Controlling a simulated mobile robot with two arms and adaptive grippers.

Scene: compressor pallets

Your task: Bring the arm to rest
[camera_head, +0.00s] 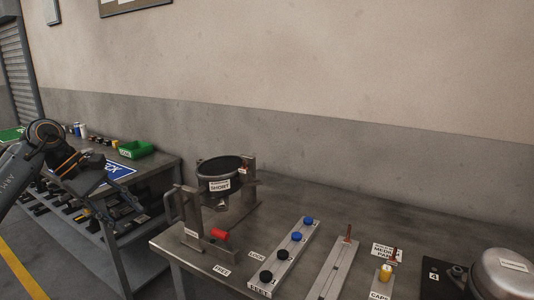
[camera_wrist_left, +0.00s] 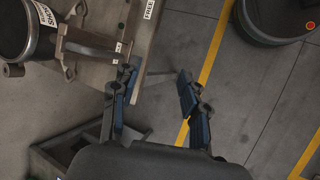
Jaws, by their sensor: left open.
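My left arm comes in from the left in the head view. Its gripper (camera_head: 122,210) hangs left of the steel table (camera_head: 200,262), in front of the side bench. In the left wrist view the two blue-padded fingers of the left gripper (camera_wrist_left: 157,90) are spread apart with nothing between them. The left finger appears close to the table edge and a fixture's grey handle (camera_wrist_left: 90,48); whether they touch I cannot tell. My right gripper is not in view.
A fixture holding a dark pot labelled SHORT (camera_head: 220,180) stands at the table's left end. A red cylinder (camera_head: 220,235), a rail with black and blue knobs (camera_head: 285,258) and a metal dome (camera_head: 505,275) lie rightward. A green bin (camera_head: 136,150) sits on the side bench.

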